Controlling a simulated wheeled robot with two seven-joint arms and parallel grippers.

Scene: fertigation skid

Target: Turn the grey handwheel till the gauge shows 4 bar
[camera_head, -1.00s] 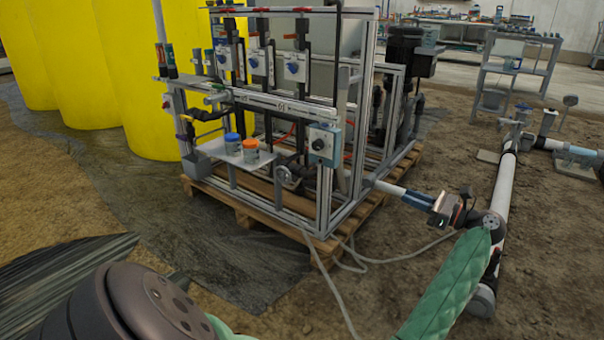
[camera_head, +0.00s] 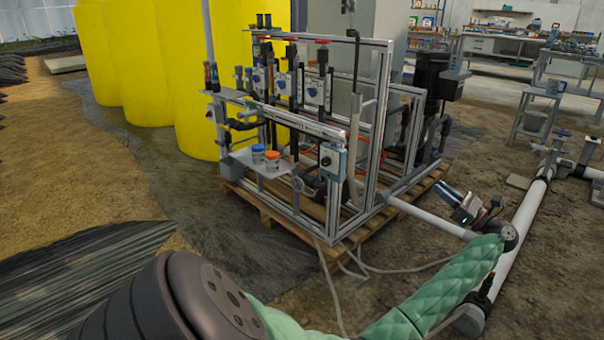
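The grey handwheel (camera_head: 298,185) seems to be the small round wheel low on the front of the skid, just below the right end of the small shelf. It is small and partly lost against the frame. I cannot make out which dial is the pressure gauge, and no reading is legible. My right gripper is out of view.
The aluminium-framed skid stands on a wooden pallet (camera_head: 322,250). Blue and orange-capped jars (camera_head: 272,160) stand on its shelf (camera_head: 246,160). Yellow tanks (camera_head: 150,75) are behind at left. A white pipe (camera_head: 522,215) runs at right. A hose lies in front; the soil at left is open.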

